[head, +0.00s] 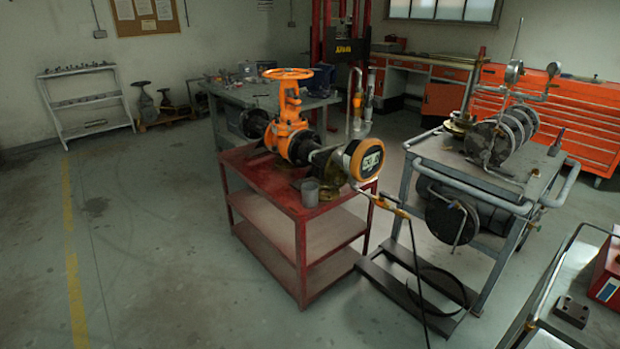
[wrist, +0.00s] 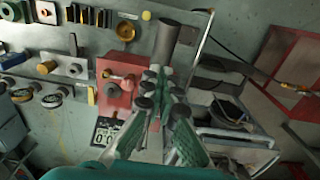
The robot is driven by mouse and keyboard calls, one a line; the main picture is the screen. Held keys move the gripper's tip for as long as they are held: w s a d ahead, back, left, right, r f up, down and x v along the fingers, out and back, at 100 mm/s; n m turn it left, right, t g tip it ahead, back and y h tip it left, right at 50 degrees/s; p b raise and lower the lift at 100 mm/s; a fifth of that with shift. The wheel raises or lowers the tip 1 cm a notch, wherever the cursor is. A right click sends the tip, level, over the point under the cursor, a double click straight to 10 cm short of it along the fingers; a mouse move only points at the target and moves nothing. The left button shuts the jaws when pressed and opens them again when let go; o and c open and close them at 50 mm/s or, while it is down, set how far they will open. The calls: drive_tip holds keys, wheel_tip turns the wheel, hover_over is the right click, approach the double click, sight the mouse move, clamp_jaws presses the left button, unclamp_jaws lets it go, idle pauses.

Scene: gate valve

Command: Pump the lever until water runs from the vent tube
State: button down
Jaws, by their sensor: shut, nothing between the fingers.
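An orange gate valve (head: 288,125) with a handwheel sits on a red cart in the head view. A thin bent tube (head: 350,100) rises behind it, possibly the vent tube; I see no water at it. A grey cup (head: 310,191) stands on the cart's near edge. A red block with brass fittings (wrist: 118,88), possibly the pump, lies left of my gripper (wrist: 162,88) in the wrist view. My gripper is shut and empty, its green fingers converging. A dark grey cylinder (wrist: 175,42) is just beyond the fingertips; I cannot tell whether it is the lever or whether they touch.
A grey trolley (head: 455,155) with coiled fittings stands right of the red cart (head: 285,198). A black hose (head: 415,265) hangs to the floor between them. A red box (head: 608,272) sits on a bench at the right edge. The floor at left is clear.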

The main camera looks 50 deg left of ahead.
wheel_tip(320, 180, down, 15)
idle(0.8)
wheel_tip(320, 180, up, 13)
drive_tip(key=shift+f, duration=0.1)
idle(0.5)
drive_tip(key=shift+r, duration=2.55)
